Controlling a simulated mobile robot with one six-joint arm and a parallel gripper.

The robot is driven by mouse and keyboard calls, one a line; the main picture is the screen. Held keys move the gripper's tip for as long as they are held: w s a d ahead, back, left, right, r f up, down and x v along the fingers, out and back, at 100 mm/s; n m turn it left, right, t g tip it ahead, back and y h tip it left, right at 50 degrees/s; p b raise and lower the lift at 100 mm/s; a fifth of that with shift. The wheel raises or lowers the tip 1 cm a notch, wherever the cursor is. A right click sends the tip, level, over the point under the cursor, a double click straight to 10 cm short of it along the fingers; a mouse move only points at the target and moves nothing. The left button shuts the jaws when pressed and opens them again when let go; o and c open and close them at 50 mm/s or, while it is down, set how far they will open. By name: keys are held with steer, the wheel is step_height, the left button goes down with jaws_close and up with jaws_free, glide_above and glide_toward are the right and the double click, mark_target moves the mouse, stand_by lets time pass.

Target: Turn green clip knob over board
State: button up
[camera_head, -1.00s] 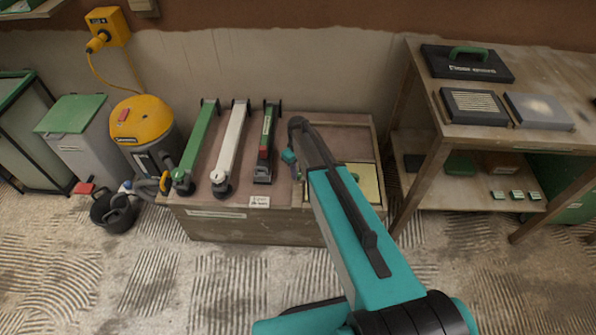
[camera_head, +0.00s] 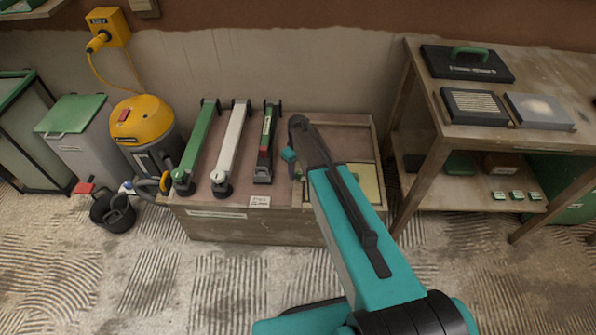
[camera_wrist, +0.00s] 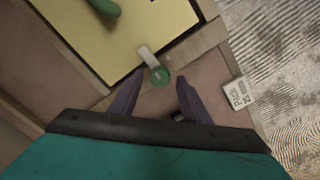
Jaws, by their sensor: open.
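The green clip knob (camera_wrist: 159,76) is a small round disc in the wrist view, at the end of a pale clip strip (camera_wrist: 147,56). The strip reaches over the edge of the pale yellow board (camera_wrist: 120,38), which also shows in the head view (camera_head: 370,184) in the right part of the low chest. My gripper (camera_wrist: 161,82) is open, with one dark finger on each side of the knob in the picture. I cannot tell whether the fingers touch it. In the head view my arm hides the knob.
A green object (camera_wrist: 105,6) lies on the board. A white label card (camera_wrist: 237,94) is on the chest's front edge. Green (camera_head: 197,150), white (camera_head: 230,150) and dark (camera_head: 266,145) tools lie left of my arm. A workbench (camera_head: 440,150) stands at right.

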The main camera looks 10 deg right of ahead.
mark_target(298, 174)
step_height(298, 174, up, 13)
steer(key=shift+r, duration=0.15)
stand_by(0.5)
stand_by(0.5)
steer(key=s+f+g+p, duration=0.3)
steer(key=s+f, duration=1.2)
steer(key=s, duration=0.5)
steer(key=s+f+m+g+p, duration=0.1)
steer(key=s+f+m, duration=0.1)
steer(key=s, duration=1)
steer(key=s+f+m+g+p, duration=0.1)
steer(key=s+m, duration=0.3)
steer(key=s, duration=0.8)
steer(key=shift+s+d+f, duration=0.15)
steer(key=shift+d+f, duration=0.2)
steer(key=shift+f, duration=0.35)
